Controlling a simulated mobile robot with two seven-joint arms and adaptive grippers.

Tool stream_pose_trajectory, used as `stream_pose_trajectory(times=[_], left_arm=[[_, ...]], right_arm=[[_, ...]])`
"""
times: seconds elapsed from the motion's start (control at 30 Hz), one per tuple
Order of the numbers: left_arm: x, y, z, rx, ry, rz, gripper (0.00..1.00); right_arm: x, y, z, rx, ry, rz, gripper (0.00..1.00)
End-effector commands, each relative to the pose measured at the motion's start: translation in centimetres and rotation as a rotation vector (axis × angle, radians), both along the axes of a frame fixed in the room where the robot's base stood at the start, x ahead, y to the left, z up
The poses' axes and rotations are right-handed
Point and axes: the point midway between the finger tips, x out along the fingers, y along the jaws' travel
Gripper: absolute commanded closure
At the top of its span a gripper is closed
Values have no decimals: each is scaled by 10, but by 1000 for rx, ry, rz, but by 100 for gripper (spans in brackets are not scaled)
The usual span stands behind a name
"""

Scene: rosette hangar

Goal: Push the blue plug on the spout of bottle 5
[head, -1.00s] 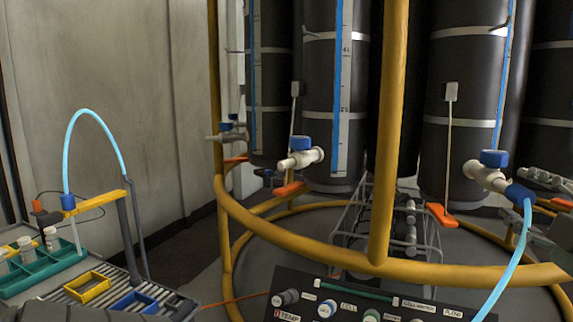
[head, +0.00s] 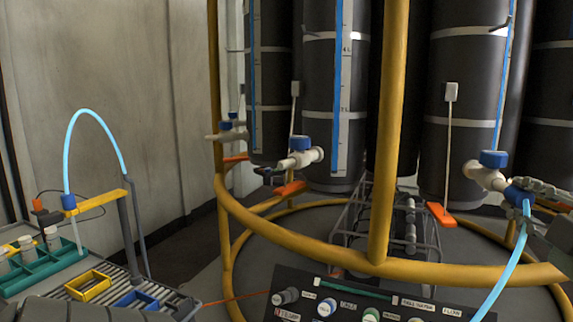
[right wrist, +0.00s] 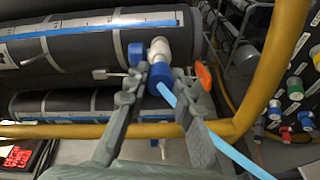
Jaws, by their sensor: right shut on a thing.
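A dark bottle (head: 462,90) with a white spout (head: 480,174) and blue valve knob (head: 493,158) stands at the right of the head view. No bottle number is readable. The blue plug (head: 517,193), with a light blue tube (head: 512,255) hanging from it, is at the spout's mouth. It also shows in the right wrist view (right wrist: 160,75), in line with the white spout (right wrist: 159,49); how deeply it is seated cannot be told. My right gripper (head: 524,188) is shut on the plug, its fingers on both sides in the right wrist view (right wrist: 156,88). My left gripper is not seen.
A yellow rail (head: 330,250) and post (head: 390,130) stand before the bottles. A control panel (head: 345,290) is at bottom centre. A green rack (head: 45,262) and a tube arch (head: 90,115) are at left.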

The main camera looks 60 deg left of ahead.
Motion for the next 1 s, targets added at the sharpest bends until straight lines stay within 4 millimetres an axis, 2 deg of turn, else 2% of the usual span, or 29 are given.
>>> stream_pose_trajectory(times=[0.27,1.0], left_arm=[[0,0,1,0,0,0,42],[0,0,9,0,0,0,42]], right_arm=[[-2,-2,0,0,0,0,100],[-21,-25,1,1,0,-1,100]])
